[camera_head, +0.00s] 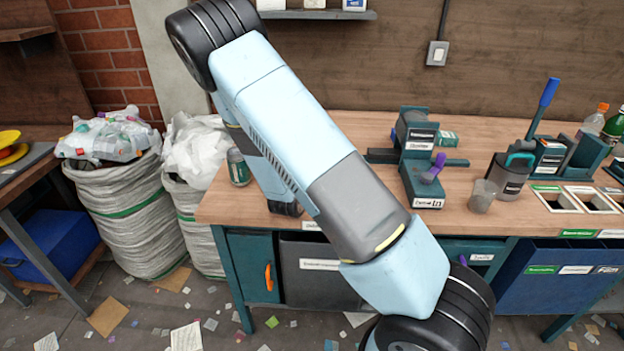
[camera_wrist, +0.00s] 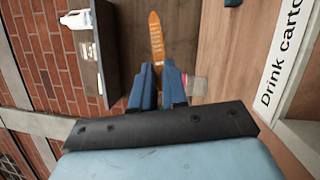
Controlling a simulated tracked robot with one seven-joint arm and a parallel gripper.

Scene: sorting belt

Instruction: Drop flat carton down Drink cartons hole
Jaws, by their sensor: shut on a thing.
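My gripper (camera_wrist: 158,67) shows in the wrist view, its two blue fingers close together. A narrow orange-tan strip (camera_wrist: 156,36) sticks out between the fingertips; it looks like the flat carton seen edge-on, and the fingers are shut on it. A white label reading "Drink carto…" (camera_wrist: 281,55) stands at the right of the wrist view, apart from the carton; its hole does not show there. In the head view my gripper and the carton are out of sight. Square holes in a white-framed panel (camera_head: 571,210) lie at the bench's right; their labels are too small to read.
The wooden bench (camera_head: 330,130) carries a teal press (camera_head: 418,150), a grey cup (camera_head: 483,196), a dark jug (camera_head: 510,176) and a blue-handled lever tool (camera_head: 543,108). A can (camera_head: 238,167) stands at its left end. Full sacks (camera_head: 125,215) stand left; scraps litter the floor.

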